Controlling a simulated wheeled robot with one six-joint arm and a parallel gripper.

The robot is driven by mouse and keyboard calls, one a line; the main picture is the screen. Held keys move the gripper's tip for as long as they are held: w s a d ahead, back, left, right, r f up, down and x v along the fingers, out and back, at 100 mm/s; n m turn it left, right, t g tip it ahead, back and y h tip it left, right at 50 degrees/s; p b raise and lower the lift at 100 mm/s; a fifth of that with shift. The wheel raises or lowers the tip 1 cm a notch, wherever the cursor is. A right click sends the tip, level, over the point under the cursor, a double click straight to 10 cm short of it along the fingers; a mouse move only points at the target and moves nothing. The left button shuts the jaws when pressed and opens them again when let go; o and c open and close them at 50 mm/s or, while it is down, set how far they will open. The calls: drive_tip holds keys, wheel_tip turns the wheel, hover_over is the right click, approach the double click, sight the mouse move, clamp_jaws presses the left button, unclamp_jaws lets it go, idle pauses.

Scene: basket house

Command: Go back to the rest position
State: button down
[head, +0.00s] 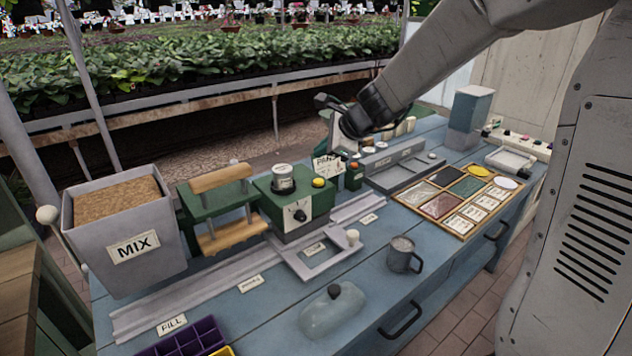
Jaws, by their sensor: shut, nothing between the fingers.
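My arm reaches in from the upper right over the far side of the blue workbench (265,290). My gripper (324,101) is a small dark shape at its end, above the back edge of the bench near the PRESS-like sign card (327,165). It is shut with nothing visible in it. My dark wrist hides part of what stands behind and below it. No rest position is marked in this view.
The MIX bin (132,245) stands at the left, beside a green stand with wooden bars (222,182) and a green machine (297,205). Plant beds (190,75) lie behind.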

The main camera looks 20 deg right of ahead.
idle(0.4)
drive_tip(key=s+d+r+n+g+h, duration=0.1)
drive_tip(key=s+n+g+h, duration=0.1)
drive_tip(key=s+n, duration=0.8)
drive_tip(key=s+r+n+g+h, duration=0.1)
drive_tip(key=s+n+g, duration=0.3)
drive_tip(key=s+n, duration=0.7)
drive_tip(key=s+h, duration=0.1)
drive_tip(key=s, duration=1.5)
drive_tip(key=shift+d+g+h, duration=0.3)
drive_tip(key=shift+d, duration=0.05)
